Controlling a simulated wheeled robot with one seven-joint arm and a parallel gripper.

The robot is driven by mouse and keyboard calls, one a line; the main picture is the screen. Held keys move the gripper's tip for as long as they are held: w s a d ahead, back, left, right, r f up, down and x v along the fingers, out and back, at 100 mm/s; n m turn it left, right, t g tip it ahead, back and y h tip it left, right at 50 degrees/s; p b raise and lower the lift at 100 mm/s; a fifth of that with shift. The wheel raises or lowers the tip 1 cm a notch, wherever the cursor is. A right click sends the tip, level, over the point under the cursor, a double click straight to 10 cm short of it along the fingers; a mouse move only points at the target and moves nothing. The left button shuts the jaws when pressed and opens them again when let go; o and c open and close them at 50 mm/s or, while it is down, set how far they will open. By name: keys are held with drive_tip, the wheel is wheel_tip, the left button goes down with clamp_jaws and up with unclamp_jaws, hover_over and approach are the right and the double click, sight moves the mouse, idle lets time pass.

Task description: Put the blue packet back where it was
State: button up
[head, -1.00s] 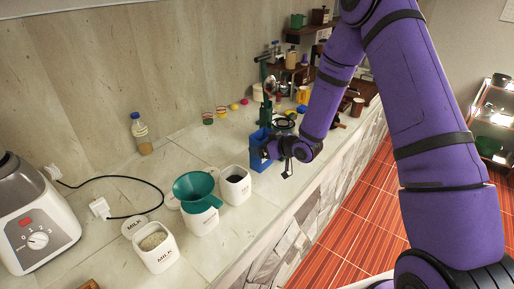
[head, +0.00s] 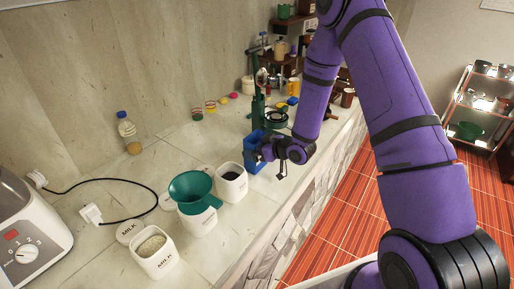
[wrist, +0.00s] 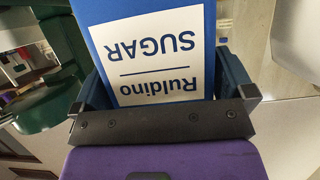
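The blue packet (head: 252,158) stands roughly upright at the counter's front part, to the right of the white jars. In the wrist view the packet (wrist: 150,15) fills the space between my fingers, and its white label reads "SUGAR" and "Ruldino" upside down. My gripper (head: 262,153) reaches it from the right, with one finger along each side, and looks shut on it. The packet's base is partly hidden, so I cannot tell whether it touches the counter.
A white jar with dark contents (head: 232,176), a green funnel (head: 191,190) on a jar and an open white jar (head: 154,262) stand left of the packet. A green device (head: 258,108) stands close behind it. A bottle (head: 128,132) is near the wall.

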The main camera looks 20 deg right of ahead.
drive_tip(key=shift+r, duration=0.15)
drive_tip(key=v, duration=1.2)
drive_tip(key=s+d+r+m+g+h, duration=0.1)
drive_tip(key=s+d+r+h, duration=0.15)
drive_tip(key=r, duration=0.45)
drive_tip(key=s+d+r+m+h, duration=0.1)
drive_tip(key=r+h, duration=0.2)
drive_tip(key=r, duration=0.4)
drive_tip(key=s+d+r+m+g+h, duration=0.1)
drive_tip(key=s+r+h, duration=0.15)
drive_tip(key=r, duration=0.45)
drive_tip(key=s+a+r+m+g, duration=0.2)
drive_tip(key=s+r, duration=0.3)
drive_tip(key=s, duration=0.6)
drive_tip(key=s+a+r+m+g, duration=0.1)
drive_tip(key=s+r, duration=0.4)
drive_tip(key=s, duration=0.6)
drive_tip(key=shift+s+a+r+m+g, duration=0.15)
drive_tip(key=shift+s+a+m+g, duration=0.2)
drive_tip(key=shift+a+m, duration=0.3)
